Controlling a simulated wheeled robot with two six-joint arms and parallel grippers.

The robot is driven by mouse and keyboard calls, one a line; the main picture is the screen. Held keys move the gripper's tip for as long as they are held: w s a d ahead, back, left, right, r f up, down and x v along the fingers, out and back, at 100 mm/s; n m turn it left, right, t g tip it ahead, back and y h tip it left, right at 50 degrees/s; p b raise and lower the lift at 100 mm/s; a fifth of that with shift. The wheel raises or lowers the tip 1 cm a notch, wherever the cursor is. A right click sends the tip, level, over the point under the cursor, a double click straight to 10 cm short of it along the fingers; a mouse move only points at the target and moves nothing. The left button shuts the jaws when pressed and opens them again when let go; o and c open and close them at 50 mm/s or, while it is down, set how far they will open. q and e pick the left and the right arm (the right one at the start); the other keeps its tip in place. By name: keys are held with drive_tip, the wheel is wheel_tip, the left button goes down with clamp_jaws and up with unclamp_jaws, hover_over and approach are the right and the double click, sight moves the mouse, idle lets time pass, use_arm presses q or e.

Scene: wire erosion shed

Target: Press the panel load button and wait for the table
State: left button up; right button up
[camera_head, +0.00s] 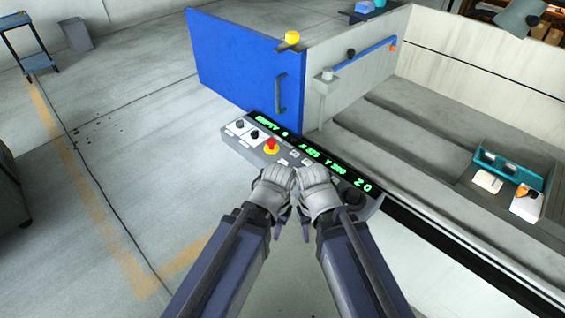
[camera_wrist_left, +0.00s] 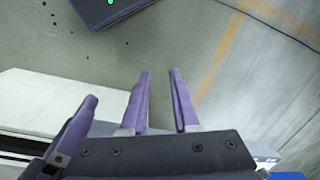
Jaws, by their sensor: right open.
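The grey control panel (camera_head: 262,157) lies at the machine's front corner, with a dark strip of green text (camera_head: 316,153) that seems to begin with EMPTY. It carries a white button (camera_head: 240,124), a black button (camera_head: 254,134), a red stop button (camera_head: 271,146) and small pale keys; I cannot tell which is load. My left gripper (camera_head: 278,226) and right gripper (camera_head: 304,226) are side by side at the panel's near edge, their wrists hiding part of it. In the left wrist view, the left gripper (camera_wrist_left: 160,90) has its fingers apart and nothing between. The right gripper is open.
A blue door (camera_head: 235,62) stands behind the panel. To the right, the machine's grey trough (camera_head: 420,135) holds a teal fixture (camera_head: 508,168) with a pale block. A blue trolley (camera_head: 25,45) stands far left. The floor on the left is largely clear.

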use_arm(q)
clamp_jaws()
idle(1.4)
